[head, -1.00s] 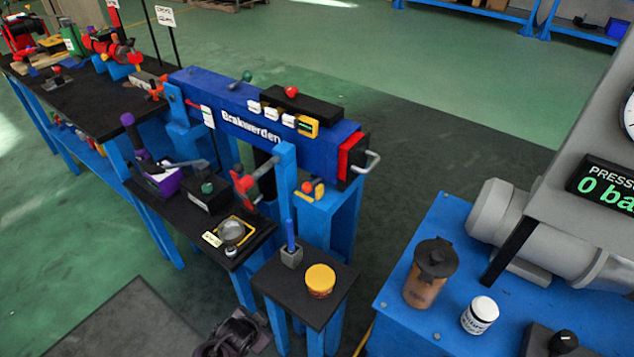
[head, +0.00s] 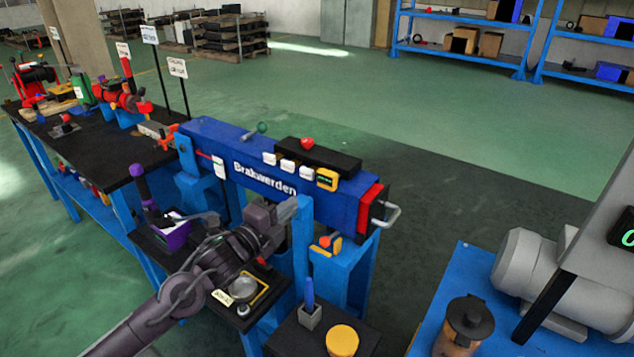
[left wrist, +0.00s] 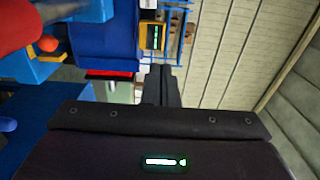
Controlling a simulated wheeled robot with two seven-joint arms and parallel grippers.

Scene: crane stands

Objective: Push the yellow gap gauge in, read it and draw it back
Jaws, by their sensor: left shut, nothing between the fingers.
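The yellow gauge (head: 327,179) with a small dark display sits at the near right end of the row of white blocks on the blue Brakwerden beam (head: 230,153). It also shows in the left wrist view (left wrist: 152,37), with green lit digits too small to read. My left gripper (head: 292,208) is in front of the beam, left of the gauge and lower in the picture. In the left wrist view its fingers (left wrist: 161,72) are shut and empty, with their tips just below the gauge in the picture; a gap or contact cannot be told. My right gripper is out of view.
A blue post (head: 302,240) stands close to my left gripper. A yellow block with an orange knob (head: 325,243) is beside it. A small black stand (head: 290,340) holds a blue pen in a holder and a yellow-lidded jar (head: 342,340). Open floor lies behind the beam.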

